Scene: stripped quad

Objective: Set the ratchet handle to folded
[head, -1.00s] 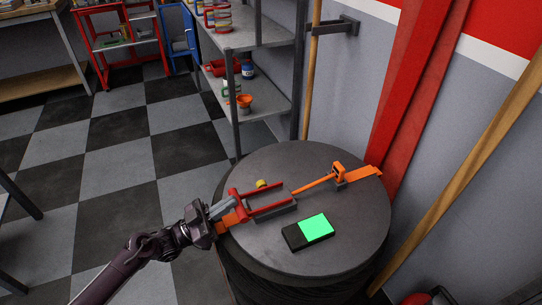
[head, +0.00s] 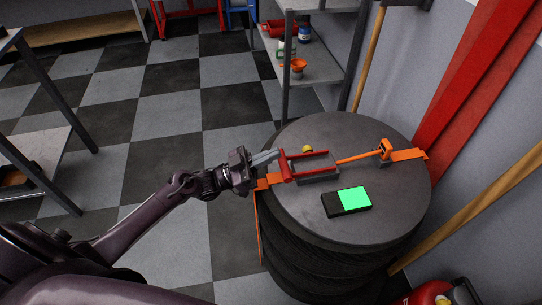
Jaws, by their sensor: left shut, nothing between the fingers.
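The ratchet with its red handle (head: 283,166) lies on a round dark drum top. The handle's crossbar is at the left and its two red arms reach right, low along the grey ratchet body (head: 316,178). An orange strap (head: 357,158) runs from the ratchet to an orange hook piece at the right; more orange strap hangs over the drum's left edge. My left gripper (head: 276,156) is shut and empty, its fingertips right at the crossbar's left side; I cannot tell whether they touch it. My right gripper is not in view.
A black box with a lit green face (head: 355,197) lies on the drum top (head: 390,215) in front of the ratchet. A small yellow piece (head: 307,149) sits behind it. Metal shelving, a wooden pole and red beams stand behind and right. Checkered floor is open at left.

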